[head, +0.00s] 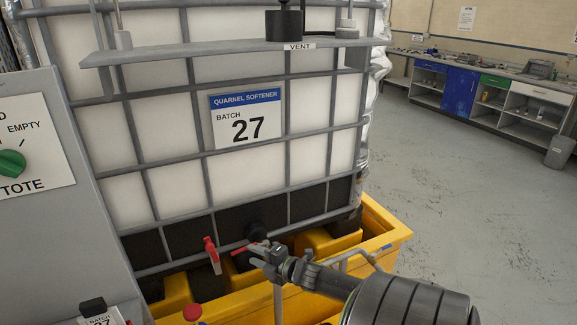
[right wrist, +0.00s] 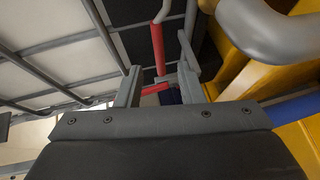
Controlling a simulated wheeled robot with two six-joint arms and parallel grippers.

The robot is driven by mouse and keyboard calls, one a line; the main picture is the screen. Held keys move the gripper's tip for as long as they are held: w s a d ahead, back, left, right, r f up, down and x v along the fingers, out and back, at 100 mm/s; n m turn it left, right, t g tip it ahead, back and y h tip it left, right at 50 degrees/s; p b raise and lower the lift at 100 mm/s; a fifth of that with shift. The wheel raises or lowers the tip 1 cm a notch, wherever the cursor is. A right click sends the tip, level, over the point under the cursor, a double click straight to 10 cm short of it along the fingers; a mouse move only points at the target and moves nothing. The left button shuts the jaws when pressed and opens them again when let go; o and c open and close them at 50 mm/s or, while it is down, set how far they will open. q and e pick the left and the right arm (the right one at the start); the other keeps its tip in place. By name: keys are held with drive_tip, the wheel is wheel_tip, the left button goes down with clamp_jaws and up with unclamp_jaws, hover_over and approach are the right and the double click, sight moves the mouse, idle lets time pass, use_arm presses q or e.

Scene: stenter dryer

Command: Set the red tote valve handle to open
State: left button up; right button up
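A caged white tote (head: 235,75) labelled "Quarnel Softener Batch 27" stands on a yellow base. A red lever (head: 247,248) sticks out low on its front, by a black round fitting. A second red handle (head: 212,252) hangs nearly upright to its left. My right gripper (head: 262,252) is at the outer end of the red lever. In the right wrist view its two fingers (right wrist: 158,88) stand apart, with a short red bar (right wrist: 154,89) showing between them. I cannot tell whether they touch it. A red rod (right wrist: 157,48) stands beyond. My left gripper is not in view.
A grey panel (head: 60,230) with a green knob (head: 11,164) stands at left. A yellow bund (head: 397,235) surrounds the tote's base. Grey pipework (head: 355,257) rises near my right gripper.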

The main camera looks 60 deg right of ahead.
drive_tip(key=s+r+p, duration=0.2)
drive_tip(key=s+p, duration=0.6)
drive_tip(key=s, duration=0.3)
drive_tip(key=shift+a, duration=0.2)
drive_tip(key=shift+c, duration=0.4)
